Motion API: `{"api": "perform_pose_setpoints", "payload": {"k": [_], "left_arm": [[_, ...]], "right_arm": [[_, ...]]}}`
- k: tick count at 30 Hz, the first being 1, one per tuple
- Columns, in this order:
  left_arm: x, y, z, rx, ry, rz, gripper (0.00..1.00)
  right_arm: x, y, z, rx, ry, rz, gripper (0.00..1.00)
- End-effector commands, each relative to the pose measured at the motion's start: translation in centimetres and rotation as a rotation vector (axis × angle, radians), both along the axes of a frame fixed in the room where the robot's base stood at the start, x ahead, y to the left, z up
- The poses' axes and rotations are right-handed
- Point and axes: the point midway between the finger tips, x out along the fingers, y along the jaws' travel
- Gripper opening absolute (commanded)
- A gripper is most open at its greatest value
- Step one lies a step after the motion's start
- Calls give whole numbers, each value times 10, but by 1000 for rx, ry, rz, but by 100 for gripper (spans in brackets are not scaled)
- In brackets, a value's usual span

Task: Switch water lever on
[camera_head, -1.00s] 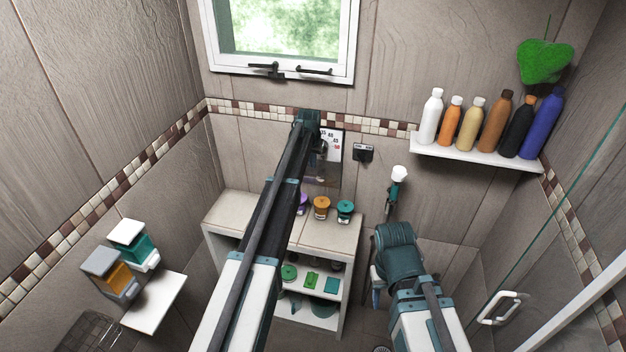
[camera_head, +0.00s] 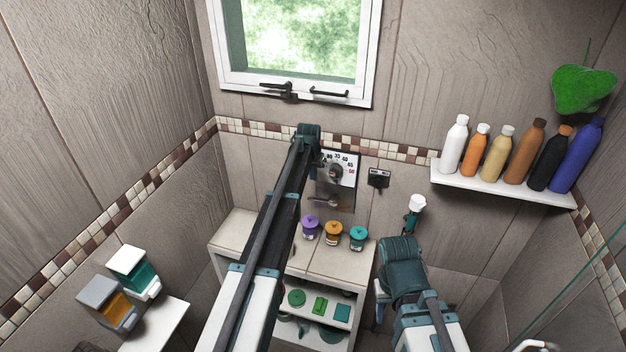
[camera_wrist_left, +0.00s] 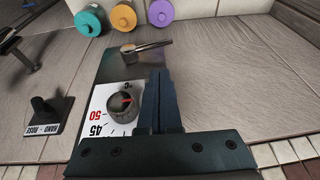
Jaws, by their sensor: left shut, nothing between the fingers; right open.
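The water lever (camera_wrist_left: 150,46) is a short metal handle on a metal wall panel (camera_wrist_left: 112,67), and points right in the left wrist view. In the head view, the lever (camera_head: 325,200) sits low on the panel, under the round dial (camera_head: 335,173). The dial (camera_wrist_left: 122,105) has a white number plate with a red 50. My left gripper (camera_wrist_left: 158,75) is shut and empty, its tips near the lever's free end; I cannot tell whether they touch.
A small black hand-rose switch (camera_head: 379,178) is right of the panel. A white hand shower (camera_head: 415,205) hangs farther right. Purple, orange and teal jars (camera_head: 333,233) stand on the cabinet below. A shelf (camera_head: 500,186) with several bottles is at right; a window is above.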

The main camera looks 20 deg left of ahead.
Motion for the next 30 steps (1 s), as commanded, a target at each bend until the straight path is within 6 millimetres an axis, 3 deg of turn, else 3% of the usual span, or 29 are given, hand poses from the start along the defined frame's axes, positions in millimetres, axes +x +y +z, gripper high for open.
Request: {"api": "perform_pose_setpoints", "payload": {"k": [24, 30], "left_arm": [[38, 4, -111, 0, 0, 0, 0], [44, 5, -125, 0, 0, 0, 0]], "right_arm": [[1, 0, -111, 0, -3, 12, 50], [1, 0, -125, -1, -3, 16, 50]]}}
